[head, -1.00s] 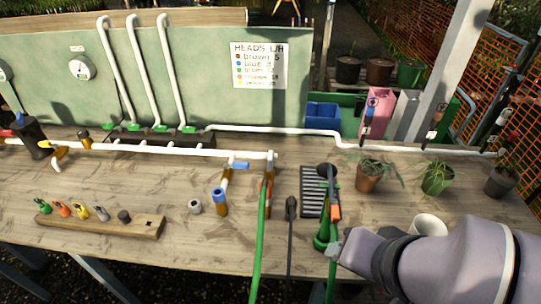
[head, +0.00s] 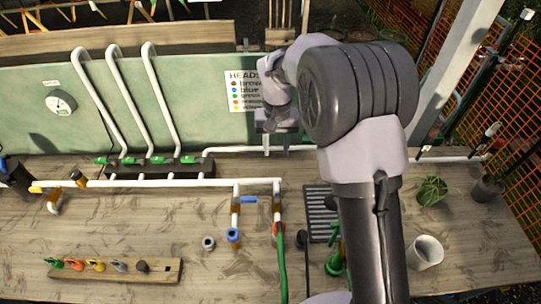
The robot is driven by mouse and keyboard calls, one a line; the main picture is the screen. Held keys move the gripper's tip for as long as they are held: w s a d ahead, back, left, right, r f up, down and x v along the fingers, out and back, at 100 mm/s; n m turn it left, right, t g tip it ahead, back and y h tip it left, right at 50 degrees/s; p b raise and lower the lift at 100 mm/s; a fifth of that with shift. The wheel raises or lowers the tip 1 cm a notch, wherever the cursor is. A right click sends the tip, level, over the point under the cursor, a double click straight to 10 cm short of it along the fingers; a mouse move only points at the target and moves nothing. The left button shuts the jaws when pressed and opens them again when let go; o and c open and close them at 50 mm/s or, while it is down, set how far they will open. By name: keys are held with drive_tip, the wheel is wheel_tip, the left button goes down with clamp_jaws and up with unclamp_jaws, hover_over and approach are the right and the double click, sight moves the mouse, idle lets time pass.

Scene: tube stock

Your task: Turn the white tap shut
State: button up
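A white pipe (head: 160,183) runs along the bench, with a blue lever tap (head: 246,199) near its right part. A second white pipe (head: 235,149) runs along the back, beside a row of green tap handles (head: 156,160) under three bent white pipes. I cannot make out a white tap handle for certain; my arm hides part of the bench. My gripper (head: 277,148) points down over the back pipe, near the foot of the green board. Its two fingers stand apart with nothing visible between them. I cannot tell whether they touch the pipe.
A wooden block (head: 115,270) with several coloured handles lies front left. A grey ring (head: 208,243), a green hose (head: 283,265) and a black drain grid (head: 319,212) are near the middle. A white pot (head: 425,252) and plants (head: 432,190) stand right.

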sight(276, 185)
drive_tip(key=f+b, duration=0.1)
drive_tip(key=f, duration=1)
drive_tip(key=f+b, duration=0.1)
drive_tip(key=f, duration=0.4)
drive_tip(key=shift+s+d+f+b, duration=0.15)
drive_tip(key=shift+s+f+b, duration=0.15)
clamp_jaws()
